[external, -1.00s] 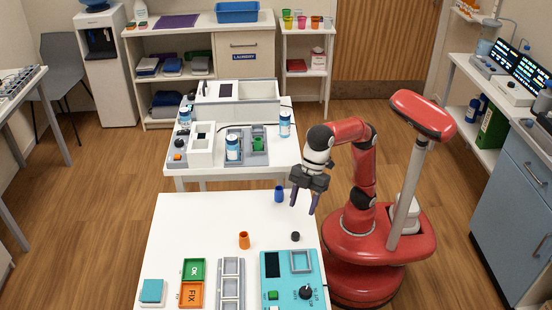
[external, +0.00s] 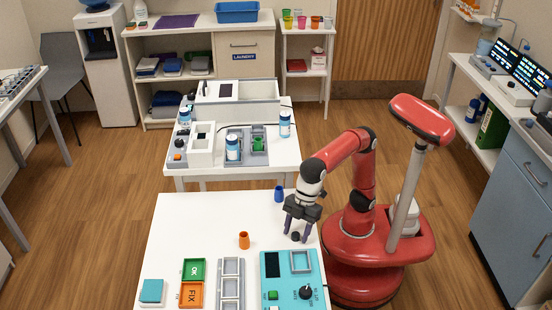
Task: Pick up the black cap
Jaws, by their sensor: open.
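The black cap (external: 295,237) is a small dark cylinder on the white table (external: 200,225), near its right edge. My gripper (external: 296,237) points down at the cap, with its two fingers apart. In this view one fingertip shows on each side of the cap. I cannot tell whether the fingers touch it or how high the tips are above the table.
A blue cup-like piece (external: 279,194) stands behind the cap and an orange one (external: 244,240) to its left. A teal device with a knob (external: 285,282) lies in front. Green and orange trays (external: 191,295) are further left. The table's left rear is clear.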

